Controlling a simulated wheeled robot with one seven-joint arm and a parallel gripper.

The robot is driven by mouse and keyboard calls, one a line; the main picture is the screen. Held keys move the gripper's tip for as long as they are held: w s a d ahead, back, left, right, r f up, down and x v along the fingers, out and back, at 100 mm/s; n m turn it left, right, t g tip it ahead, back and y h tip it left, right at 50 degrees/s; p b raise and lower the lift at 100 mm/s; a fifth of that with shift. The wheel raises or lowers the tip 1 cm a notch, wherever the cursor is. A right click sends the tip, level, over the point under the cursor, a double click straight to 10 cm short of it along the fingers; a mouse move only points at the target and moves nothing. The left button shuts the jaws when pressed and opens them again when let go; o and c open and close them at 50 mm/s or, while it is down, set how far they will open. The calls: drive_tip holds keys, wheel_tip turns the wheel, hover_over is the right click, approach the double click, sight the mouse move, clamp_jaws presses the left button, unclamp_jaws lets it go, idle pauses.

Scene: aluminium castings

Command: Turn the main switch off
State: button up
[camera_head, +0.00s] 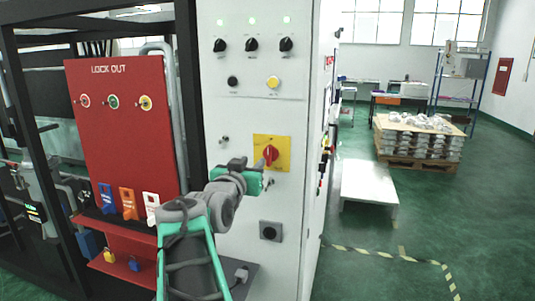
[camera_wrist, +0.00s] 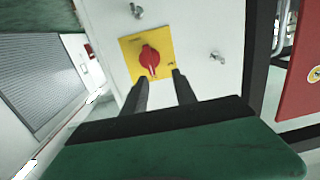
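The main switch is a red rotary knob (camera_head: 269,153) on a yellow square plate (camera_head: 285,142), on the front of the light grey cabinet. In the wrist view the red knob (camera_wrist: 149,59) lies just beyond my fingertips, with a pale mark toward its lower end and the yellow plate (camera_wrist: 131,45) around it. My gripper (camera_wrist: 160,75) is open, with a gap between its two dark fingers and nothing between them. In the head view my gripper (camera_head: 262,166) is close to the plate and hides part of it. I cannot tell whether a finger touches the knob.
A red lockout board (camera_head: 120,130) with padlocks and tags stands left of the cabinet (camera_head: 235,130). Above the switch are black selectors, lit lamps and a yellow button (camera_head: 273,82). A low grey platform (camera_head: 368,185) and a pallet of castings (camera_head: 418,150) stand right.

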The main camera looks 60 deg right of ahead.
sight(268, 148)
drive_tip(key=shift+g+h, duration=0.3)
drive_tip(key=shift+h, duration=0.1)
drive_tip(key=d+p, duration=0.1)
drive_tip(key=d, duration=0.1)
drive_tip(key=d+r+p, duration=0.1)
drive_tip(key=d, duration=0.2)
drive_tip(key=d+p, duration=0.1)
drive_tip(key=d, duration=0.2)
drive_tip(key=shift+s+r, duration=0.15)
drive_tip(key=shift+s, duration=0.1)
drive_tip(key=shift+w+d, duration=0.1)
drive_tip(key=shift+d, duration=0.25)
clamp_jaws()
